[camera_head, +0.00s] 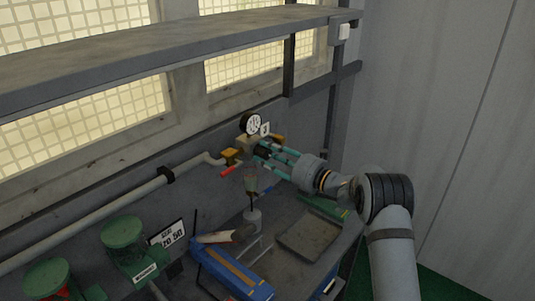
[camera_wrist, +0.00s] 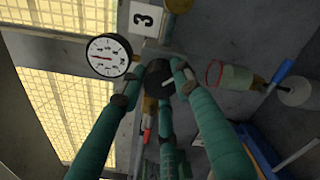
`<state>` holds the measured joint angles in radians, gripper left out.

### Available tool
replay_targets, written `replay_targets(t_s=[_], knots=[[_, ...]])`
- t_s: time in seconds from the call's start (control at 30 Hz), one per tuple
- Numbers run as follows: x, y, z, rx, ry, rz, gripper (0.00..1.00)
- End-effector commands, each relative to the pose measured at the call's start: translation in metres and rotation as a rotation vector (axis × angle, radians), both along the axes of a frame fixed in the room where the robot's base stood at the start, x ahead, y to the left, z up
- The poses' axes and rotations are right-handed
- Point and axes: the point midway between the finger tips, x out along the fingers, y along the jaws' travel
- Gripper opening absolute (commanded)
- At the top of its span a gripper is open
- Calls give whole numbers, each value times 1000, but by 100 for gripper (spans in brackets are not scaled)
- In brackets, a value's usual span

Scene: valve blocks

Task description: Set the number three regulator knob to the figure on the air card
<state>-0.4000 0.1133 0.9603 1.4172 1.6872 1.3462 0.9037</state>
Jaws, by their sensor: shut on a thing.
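The number three regulator has a black knob (camera_wrist: 158,72) that shows between the fingertips of my gripper (camera_wrist: 156,78) in the wrist view. My gripper (camera_head: 264,153) is shut on this knob, with green fingers on either side. A white plate with a 3 (camera_wrist: 145,19) is beside the regulator. The gauge also shows in the head view (camera_head: 251,123). A white card (camera_head: 167,233) stands on the bench; its lower line seems to end in 50.
A clear bowl (camera_head: 251,179) hangs below the regulator. A red-handled valve (camera_head: 229,170) is on the pipe (camera_head: 110,209) to the left. Green-topped units (camera_head: 124,232), a blue box (camera_head: 235,272) and a dark tray (camera_head: 308,238) occupy the bench. A shelf (camera_head: 170,45) runs above.

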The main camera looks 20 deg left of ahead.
Motion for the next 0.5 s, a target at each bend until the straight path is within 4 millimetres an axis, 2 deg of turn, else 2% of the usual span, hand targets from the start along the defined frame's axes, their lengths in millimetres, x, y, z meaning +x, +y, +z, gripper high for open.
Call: replay_targets(t_s=[0.03,0.27,0.3,0.5], knots=[[2,-1,7,13,-5,-5,6],[2,-1,7,13,-6,-6,6],[2,-1,7,13,-7,-6,33],[2,-1,5,8,-5,-4,45]])
